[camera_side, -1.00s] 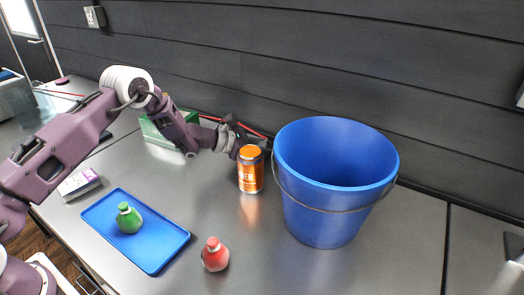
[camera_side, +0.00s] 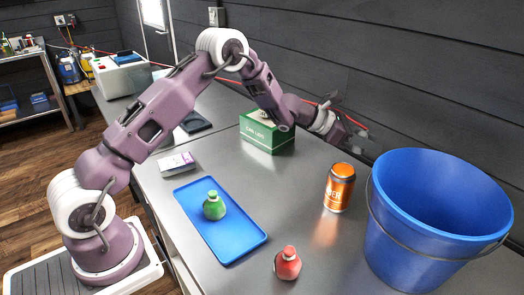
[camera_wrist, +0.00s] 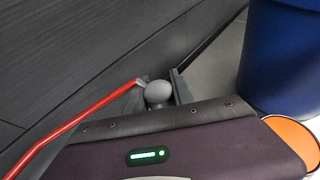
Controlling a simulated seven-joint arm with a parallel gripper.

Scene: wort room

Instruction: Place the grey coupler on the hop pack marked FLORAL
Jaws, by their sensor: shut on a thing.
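My gripper (camera_side: 352,136) is near the back wall, behind the orange can. In the wrist view my gripper (camera_wrist: 157,95) is shut on a grey rounded piece, which I take for the grey coupler (camera_wrist: 158,91). In the side view I cannot make out the coupler at the fingers.
An orange can (camera_side: 339,187) and a large blue bucket (camera_side: 430,210) stand nearby. A green can-lids box (camera_side: 267,135) and a red line (camera_wrist: 75,123) lie towards the wall.

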